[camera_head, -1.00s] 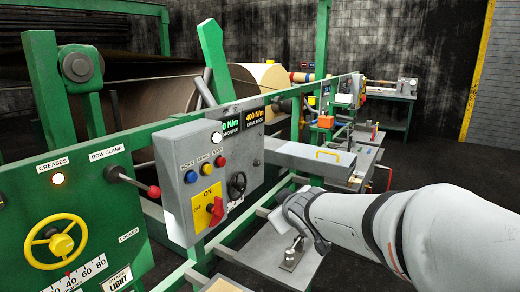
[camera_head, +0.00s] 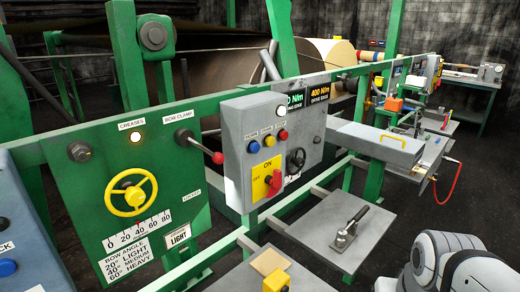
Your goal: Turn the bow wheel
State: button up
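Text below the scale lists bow angles: 20° light, 40° medium, 60° heavy. A bow clamp lever (camera_head: 217,157) with a red knob sticks out at the panel's upper right. Part of my white arm shows at the lower right corner, well away from the wheel. My gripper is out of view.
A grey control box (camera_head: 240,140) with buttons and a red switch stands right of the panel. A blue button (camera_head: 8,267) is at the left edge. Dark floor lies at the lower right.

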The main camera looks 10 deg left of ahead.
aim_at(135, 197)
jog(key=u, duration=1.85)
